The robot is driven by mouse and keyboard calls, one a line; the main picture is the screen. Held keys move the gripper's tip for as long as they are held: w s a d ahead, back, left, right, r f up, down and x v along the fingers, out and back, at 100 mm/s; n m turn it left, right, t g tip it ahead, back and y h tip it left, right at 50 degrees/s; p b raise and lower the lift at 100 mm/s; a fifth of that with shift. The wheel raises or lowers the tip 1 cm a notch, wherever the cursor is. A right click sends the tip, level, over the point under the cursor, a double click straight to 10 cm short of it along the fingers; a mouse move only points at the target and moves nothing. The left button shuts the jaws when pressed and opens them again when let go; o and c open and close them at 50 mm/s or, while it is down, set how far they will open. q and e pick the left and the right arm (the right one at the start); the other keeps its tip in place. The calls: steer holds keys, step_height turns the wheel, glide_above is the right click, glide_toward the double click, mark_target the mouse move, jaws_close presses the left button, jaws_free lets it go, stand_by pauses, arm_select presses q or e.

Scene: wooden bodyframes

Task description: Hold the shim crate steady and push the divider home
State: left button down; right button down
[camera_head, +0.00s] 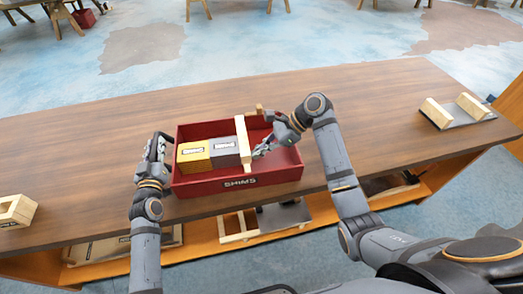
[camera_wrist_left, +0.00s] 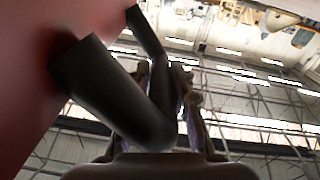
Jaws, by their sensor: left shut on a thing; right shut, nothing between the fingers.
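The red shim crate (camera_head: 205,190), marked SHIMS, sits on the wooden bench. The pale wooden divider (camera_head: 243,140) stands across its inside, right of a grey box, its top edge above the crate's rim. My left gripper (camera_head: 163,150) is at the crate's left end, shut on its dark handle; the left wrist view shows the dark handle bar (camera_wrist_left: 110,95) between the fingers beside the red crate wall (camera_wrist_left: 30,70). My right gripper (camera_head: 261,152) is shut and empty over the crate's right part, close to the divider's right face; I cannot tell whether they touch.
A yellow box (camera_head: 194,155) and the grey box (camera_head: 223,151) fill the crate's left part. A small wooden piece (camera_head: 260,109) shows at its far side. A wooden-ended holder (camera_head: 455,110) lies far right, a wooden block (camera_head: 16,212) far left. The bench behind the crate is clear.

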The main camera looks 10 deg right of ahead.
arm_select(q)
steer(key=shift+d, duration=0.2)
arm_select(e)
steer(key=shift+a+r, duration=0.1)
steer(key=shift+a, duration=0.3)
arm_select(q)
steer(key=shift+a, duration=0.1)
steer(key=shift+a+f, duration=0.1)
arm_select(e)
steer(key=d+r, duration=0.6)
steer(key=d, duration=0.6)
steer(key=shift+s+r, duration=0.25)
steer(key=shift+d, duration=0.1)
arm_select(q)
steer(key=c, duration=1.1)
jaws_free()
